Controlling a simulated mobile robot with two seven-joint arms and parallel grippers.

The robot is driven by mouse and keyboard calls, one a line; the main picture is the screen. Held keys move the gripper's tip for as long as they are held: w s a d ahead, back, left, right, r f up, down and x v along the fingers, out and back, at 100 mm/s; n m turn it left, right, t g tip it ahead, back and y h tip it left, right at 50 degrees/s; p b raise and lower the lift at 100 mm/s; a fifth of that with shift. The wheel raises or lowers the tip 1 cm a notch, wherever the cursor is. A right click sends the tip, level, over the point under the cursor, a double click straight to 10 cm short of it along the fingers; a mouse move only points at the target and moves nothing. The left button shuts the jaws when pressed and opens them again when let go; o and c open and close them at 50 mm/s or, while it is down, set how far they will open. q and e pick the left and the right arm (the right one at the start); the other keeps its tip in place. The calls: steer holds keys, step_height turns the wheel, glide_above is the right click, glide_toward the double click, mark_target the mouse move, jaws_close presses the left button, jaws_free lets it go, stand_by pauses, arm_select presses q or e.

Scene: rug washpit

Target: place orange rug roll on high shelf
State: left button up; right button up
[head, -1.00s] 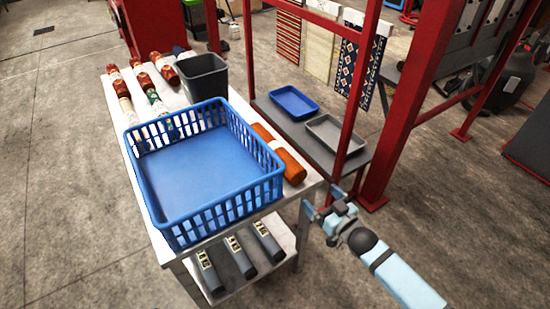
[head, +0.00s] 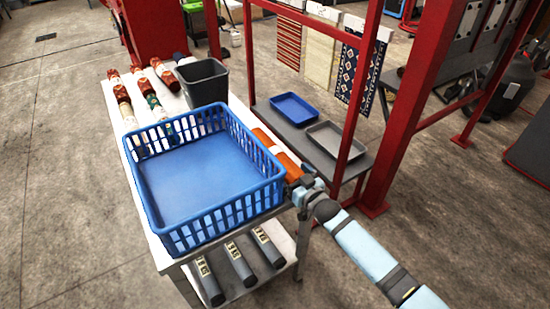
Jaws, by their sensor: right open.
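The orange rug roll (head: 277,151) with a pale band lies on the white table between the blue basket and the table's right edge. My right gripper (head: 296,184) is at the near end of this roll, beside the basket's near right corner. Its jaws are open, and the fingertips are partly hidden, so I cannot tell whether they touch the roll. A red-framed rack with a dark grey shelf (head: 350,165) stands to the right, holding two trays; I cannot tell which surface is the high shelf. My left gripper is not in view.
A blue basket (head: 205,180), empty, fills the table's near part. A dark grey bin (head: 204,82) and several patterned rolls (head: 122,95) stand or lie behind it. Grey rolls (head: 240,264) lie on the table's lower shelf. A blue tray (head: 294,108) and grey tray (head: 336,140) occupy the rack shelf.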

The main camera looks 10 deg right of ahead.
steer(key=shift+c, duration=0.4)
steer(key=shift+r, duration=0.1)
steer(key=c, duration=1.2)
